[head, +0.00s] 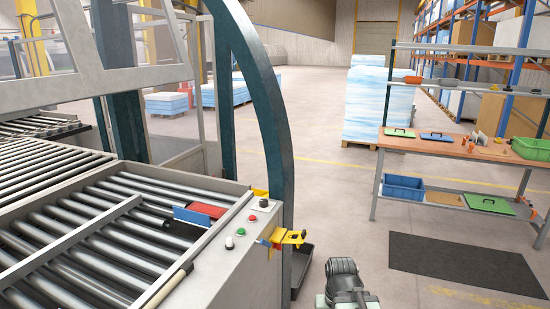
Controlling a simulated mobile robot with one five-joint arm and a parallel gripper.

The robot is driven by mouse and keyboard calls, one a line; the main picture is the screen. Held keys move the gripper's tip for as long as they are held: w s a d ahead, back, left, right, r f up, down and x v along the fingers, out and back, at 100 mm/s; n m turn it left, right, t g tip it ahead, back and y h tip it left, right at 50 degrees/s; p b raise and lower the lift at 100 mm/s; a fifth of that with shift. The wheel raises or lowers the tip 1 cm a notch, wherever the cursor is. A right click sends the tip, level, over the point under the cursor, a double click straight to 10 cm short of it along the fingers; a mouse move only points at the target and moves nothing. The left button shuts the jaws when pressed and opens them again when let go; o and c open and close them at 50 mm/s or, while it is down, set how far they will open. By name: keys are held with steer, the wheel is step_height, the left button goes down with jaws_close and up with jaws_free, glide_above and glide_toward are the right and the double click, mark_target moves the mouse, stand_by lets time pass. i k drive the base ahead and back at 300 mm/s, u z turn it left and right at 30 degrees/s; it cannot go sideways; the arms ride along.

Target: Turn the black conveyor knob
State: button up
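The black conveyor knob (264,203) sits on a small light plate at the far right corner of the grey conveyor control panel (238,262). It looks small and dark, and its turned position is too small to read. My gripper's fingers do not show.
A yellow bracket (285,239) juts from the panel's right side, near the knob. A dark curved frame (270,115) rises behind the knob. Rollers (100,240) lie to the left. Floor is open to the right, with a dark mat (465,262) and a workbench (450,147).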

mark_target(263, 203)
steer(key=u, duration=0.4)
steer(key=k, duration=1.4)
steer(key=u, duration=0.25)
steer(key=i, duration=0.7)
steer(key=z, duration=0.7)
steer(key=i, duration=1.25)
steer(key=u, duration=0.5)
